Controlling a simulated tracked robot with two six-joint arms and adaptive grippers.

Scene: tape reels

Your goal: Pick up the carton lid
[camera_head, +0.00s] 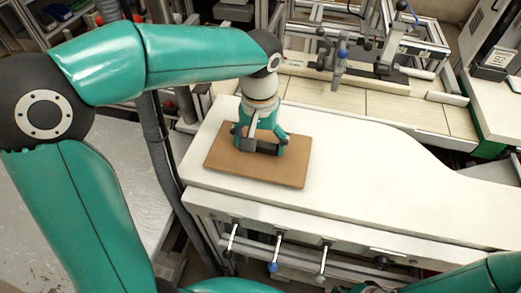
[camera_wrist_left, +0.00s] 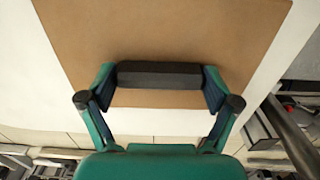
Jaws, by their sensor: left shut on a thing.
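The carton lid (camera_head: 285,169) is a flat brown rectangular board lying on, or just above, the white worktop; I cannot tell which. A dark grey block, the handle (camera_wrist_left: 160,74), stands on its upper side. My left gripper (camera_head: 258,145) comes down over the lid from above and is shut on this handle. In the left wrist view, the fingers (camera_wrist_left: 158,88) hold the handle at its two ends, and the brown lid (camera_wrist_left: 165,28) spreads out around it. My right gripper is not in view; only a part of my right arm shows at the lower right.
The white worktop (camera_head: 390,170) is bare to the right of the lid. Behind it stands a metal frame (camera_head: 410,55) with clamps and a beige tiled surface (camera_head: 340,97). Levers with coloured knobs (camera_head: 273,266) stick out below the front edge. A grey machine (camera_head: 490,40) stands at the far right.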

